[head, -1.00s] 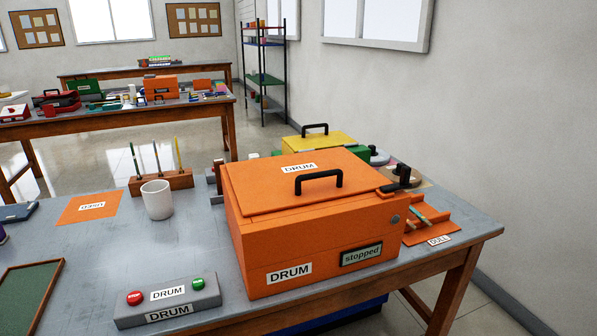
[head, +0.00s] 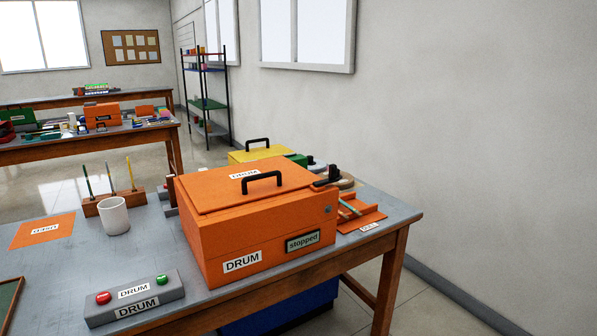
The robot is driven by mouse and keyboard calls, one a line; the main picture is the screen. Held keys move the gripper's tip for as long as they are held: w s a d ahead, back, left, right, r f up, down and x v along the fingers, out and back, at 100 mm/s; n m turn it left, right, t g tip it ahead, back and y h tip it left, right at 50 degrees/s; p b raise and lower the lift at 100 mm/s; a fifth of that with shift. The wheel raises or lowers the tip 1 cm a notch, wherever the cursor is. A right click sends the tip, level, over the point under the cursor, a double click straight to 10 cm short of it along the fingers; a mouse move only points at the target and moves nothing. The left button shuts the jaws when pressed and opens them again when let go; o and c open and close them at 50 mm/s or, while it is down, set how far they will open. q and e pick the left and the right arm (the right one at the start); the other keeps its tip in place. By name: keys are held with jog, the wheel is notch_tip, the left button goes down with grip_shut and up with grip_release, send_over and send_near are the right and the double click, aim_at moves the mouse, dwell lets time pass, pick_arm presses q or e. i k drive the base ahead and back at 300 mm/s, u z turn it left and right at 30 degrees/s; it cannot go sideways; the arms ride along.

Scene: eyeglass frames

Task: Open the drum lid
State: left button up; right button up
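The orange drum (head: 215,247) is a box standing on the grey workbench in the middle of the head view. Its front carries a "DRUM" label and a small display reading "stopped". The drum lid (head: 215,192) is shut flat on top, with a black handle (head: 262,179) standing up from it. A grey control box (head: 140,309) labelled "DRUM" sits in front to the left, with a red button (head: 103,298) and a green button (head: 161,280). Neither of my grippers shows in the head view.
A white mug (head: 114,216) and a wooden rack (head: 113,203) of upright sticks stand left of the drum. A yellow box (head: 262,153) is behind it. An orange tray (head: 362,215) lies to its right, near the bench's right edge. A wall runs along the right.

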aim_at(211, 189)
jog(key=z, duration=0.85)
jog(key=i, duration=0.95)
jog(key=u, duration=1.65)
